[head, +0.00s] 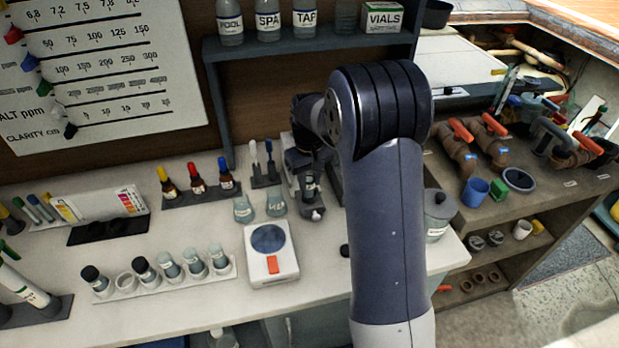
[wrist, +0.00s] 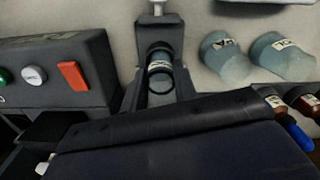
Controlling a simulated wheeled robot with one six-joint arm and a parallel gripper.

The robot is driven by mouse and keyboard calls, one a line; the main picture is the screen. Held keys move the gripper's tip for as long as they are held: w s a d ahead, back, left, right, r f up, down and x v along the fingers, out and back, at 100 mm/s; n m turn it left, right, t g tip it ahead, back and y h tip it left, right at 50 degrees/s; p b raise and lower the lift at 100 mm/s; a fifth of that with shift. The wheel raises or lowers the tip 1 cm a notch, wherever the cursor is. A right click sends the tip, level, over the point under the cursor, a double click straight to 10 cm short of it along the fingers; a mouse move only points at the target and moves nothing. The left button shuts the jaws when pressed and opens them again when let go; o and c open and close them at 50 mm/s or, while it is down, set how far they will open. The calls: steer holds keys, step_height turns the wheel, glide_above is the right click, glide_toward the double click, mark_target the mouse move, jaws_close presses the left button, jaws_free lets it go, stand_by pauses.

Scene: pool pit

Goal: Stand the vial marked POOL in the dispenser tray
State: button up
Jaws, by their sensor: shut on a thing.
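My gripper (wrist: 160,84) is shut on a small clear blue-tinted vial (wrist: 159,62) with a pale label. I cannot read its mark. I cannot tell whether the vial touches the tray. Two similar labelled vials, one left (head: 243,208) and one right (head: 275,204), stand close by on the bench.
A dark box with a red switch (wrist: 73,75) is beside my gripper in the wrist view. A white meter (head: 270,250), a rack of small jars (head: 160,280) and dropper bottles (head: 197,185) are near. A shelf (head: 300,42) with labelled bottles is behind. The front bench is partly clear.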

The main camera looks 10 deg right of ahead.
steer(key=shift+f, duration=0.4)
stand_by(0.6)
steer(key=o, duration=1)
steer(key=shift+r, duration=0.1)
step_height(320, 180, up, 7)
steer(key=p, duration=0.4)
steer(key=shift+p, duration=0.35)
steer(key=shift+f, duration=0.2)
step_height(320, 180, down, 7)
steer(key=b, duration=0.5)
steer(key=shift+r, duration=0.15)
